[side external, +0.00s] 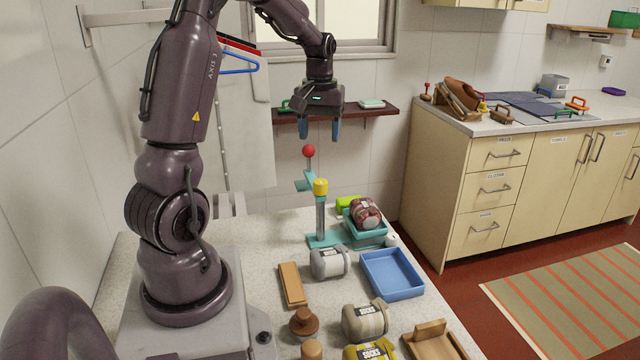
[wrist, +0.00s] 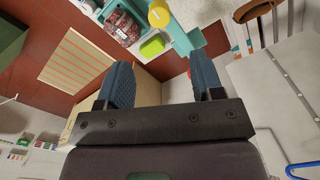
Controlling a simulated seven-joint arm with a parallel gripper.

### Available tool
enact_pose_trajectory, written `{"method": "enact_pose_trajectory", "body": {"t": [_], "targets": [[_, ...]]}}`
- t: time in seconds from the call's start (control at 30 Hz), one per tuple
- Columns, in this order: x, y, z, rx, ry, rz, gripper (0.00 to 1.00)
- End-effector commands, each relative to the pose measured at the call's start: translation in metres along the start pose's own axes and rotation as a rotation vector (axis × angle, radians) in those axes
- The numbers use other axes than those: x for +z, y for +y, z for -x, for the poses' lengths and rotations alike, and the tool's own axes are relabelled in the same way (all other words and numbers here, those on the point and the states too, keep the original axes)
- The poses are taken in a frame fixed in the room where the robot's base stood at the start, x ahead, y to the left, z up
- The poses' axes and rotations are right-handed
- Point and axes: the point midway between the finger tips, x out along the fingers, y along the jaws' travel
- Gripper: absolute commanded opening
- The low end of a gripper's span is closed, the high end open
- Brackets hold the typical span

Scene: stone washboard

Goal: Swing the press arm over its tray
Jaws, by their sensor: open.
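The press stands on the counter in the side view, with a grey post (side external: 320,219) under a yellow cap (side external: 320,187). Its teal press arm (side external: 303,183) points left from the post, away from the tray, and carries a red ball knob (side external: 309,151) on an upright rod. The teal press tray (side external: 364,237) is right of the post and holds a dark red bundle (side external: 366,212). My gripper (side external: 322,136) is open and empty above the red knob, apart from it. In the wrist view, the press arm (wrist: 184,40) shows beyond my fingers (wrist: 163,80); the knob is mostly hidden.
A lime block (side external: 347,204) sits behind the tray. A blue bin (side external: 391,274), a grey roll (side external: 329,263), a wooden block (side external: 292,285) and several labelled rolls lie in front. A wall shelf (side external: 360,111) is behind my gripper.

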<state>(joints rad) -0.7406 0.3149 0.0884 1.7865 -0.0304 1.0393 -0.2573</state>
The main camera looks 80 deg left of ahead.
Motion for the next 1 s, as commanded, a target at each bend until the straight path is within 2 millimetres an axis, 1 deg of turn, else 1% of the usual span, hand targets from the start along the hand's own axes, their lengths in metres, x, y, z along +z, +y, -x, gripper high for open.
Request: {"method": "enact_pose_trajectory", "body": {"t": [0.03, 0.17, 0.27, 0.5, 0.6, 0.7, 0.83, 1.0], "targets": [[0.000, 0.001, 0.002, 0.001, 0.000, 0.019, 0.61], [0.002, 0.001, -0.009, -0.001, -0.006, 0.030, 0.61], [0.002, 0.001, -0.026, -0.001, -0.008, 0.028, 0.61], [0.003, 0.001, -0.078, -0.002, -0.009, 0.027, 0.61], [0.003, 0.001, -0.096, -0.001, -0.008, 0.026, 0.61], [0.003, 0.001, -0.110, -0.001, -0.007, 0.026, 0.61], [0.002, 0.001, -0.122, 0.000, -0.004, 0.026, 0.61], [0.002, 0.001, -0.127, 0.000, -0.003, 0.025, 0.61]]}}
